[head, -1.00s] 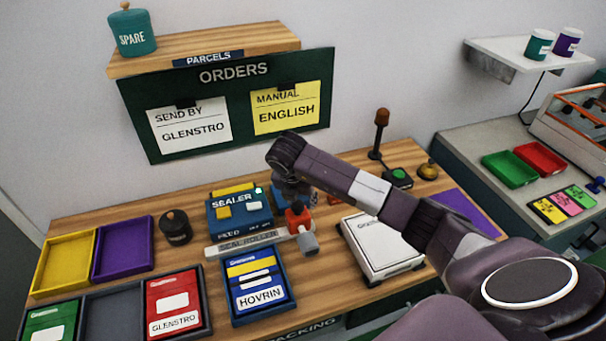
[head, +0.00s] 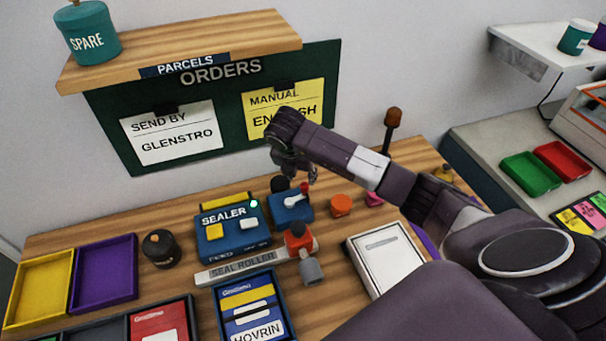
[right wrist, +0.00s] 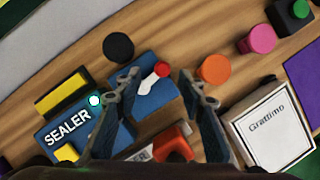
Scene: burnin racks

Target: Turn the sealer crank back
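The blue sealer (head: 233,243) has a yellow and a white button and a lit green lamp. A grey seal roller bar (head: 240,268) lies before it, with a red-orange block (head: 299,238) and a grey knob (head: 312,271) at its right end. Behind is a small blue box (head: 290,208) with a white, red-tipped lever (head: 296,194). I cannot tell for sure which part is the crank. My right gripper (head: 297,176) is above the lever box, apart from it; in the right wrist view its empty fingers (right wrist: 160,74) are spread around the lever. My left gripper is not in view.
A blue HOVRIN parcel (head: 250,312) lies in front of the roller. A white box (head: 385,257) is to the right. An orange button (head: 341,204) and a black pot (head: 161,249) flank the sealer. The orders board (head: 215,90) stands behind.

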